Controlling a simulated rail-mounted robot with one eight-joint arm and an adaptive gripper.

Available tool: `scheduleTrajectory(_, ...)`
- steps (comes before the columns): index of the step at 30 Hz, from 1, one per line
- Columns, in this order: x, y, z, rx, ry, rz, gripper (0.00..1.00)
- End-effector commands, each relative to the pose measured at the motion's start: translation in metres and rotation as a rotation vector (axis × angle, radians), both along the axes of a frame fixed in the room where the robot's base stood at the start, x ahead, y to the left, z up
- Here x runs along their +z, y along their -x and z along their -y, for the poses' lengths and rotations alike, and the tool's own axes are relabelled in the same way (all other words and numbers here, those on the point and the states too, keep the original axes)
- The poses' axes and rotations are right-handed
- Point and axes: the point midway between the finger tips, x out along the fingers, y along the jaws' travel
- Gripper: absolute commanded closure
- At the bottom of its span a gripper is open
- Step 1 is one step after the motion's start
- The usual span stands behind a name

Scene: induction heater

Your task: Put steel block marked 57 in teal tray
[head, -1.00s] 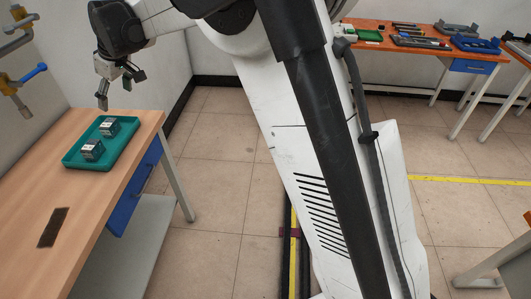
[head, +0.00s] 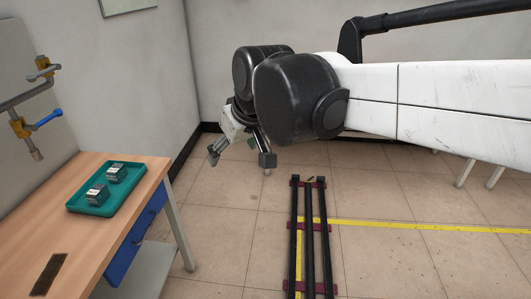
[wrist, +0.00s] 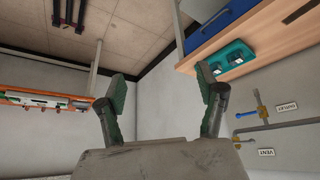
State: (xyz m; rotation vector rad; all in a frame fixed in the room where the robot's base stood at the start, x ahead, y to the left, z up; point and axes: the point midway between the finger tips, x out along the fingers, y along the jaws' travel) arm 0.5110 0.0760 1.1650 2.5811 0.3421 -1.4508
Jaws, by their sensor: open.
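The teal tray (head: 88,208) lies on the wooden table at the left in the head view. Two dark steel blocks sit in it, a nearer one (head: 97,194) and a farther one (head: 115,173); their marks are too small to read. My gripper (head: 240,164) is open and empty, in the air to the right of the table, well apart from the tray. In the wrist view my gripper (wrist: 161,82) shows its two green-padded fingers spread wide, with nothing between them. The teal tray (wrist: 244,49) shows there at the upper right with both blocks in it.
The wooden table (head: 40,225) has a blue drawer (head: 138,240) and a dark slot plate (head: 49,273). Pipes with a blue-handled valve (head: 45,119) are on the wall behind it. Floor rails (head: 309,240) run to the right. An orange bench (wrist: 45,98) shows in the wrist view.

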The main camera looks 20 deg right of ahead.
Motion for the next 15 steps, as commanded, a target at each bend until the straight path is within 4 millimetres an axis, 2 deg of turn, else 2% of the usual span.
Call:
scheduleTrajectory(1,-0.005,0.017,0.011,-0.028,-0.003,0.006,0.30)
scheduleTrajectory(3,-0.012,0.038,0.023,-0.067,-0.009,0.015,0.30)
scheduleTrajectory(9,-0.040,0.094,0.053,-0.175,-0.022,0.043,0.30)
scheduleTrajectory(15,-0.066,0.131,0.070,-0.252,-0.034,0.065,0.30)
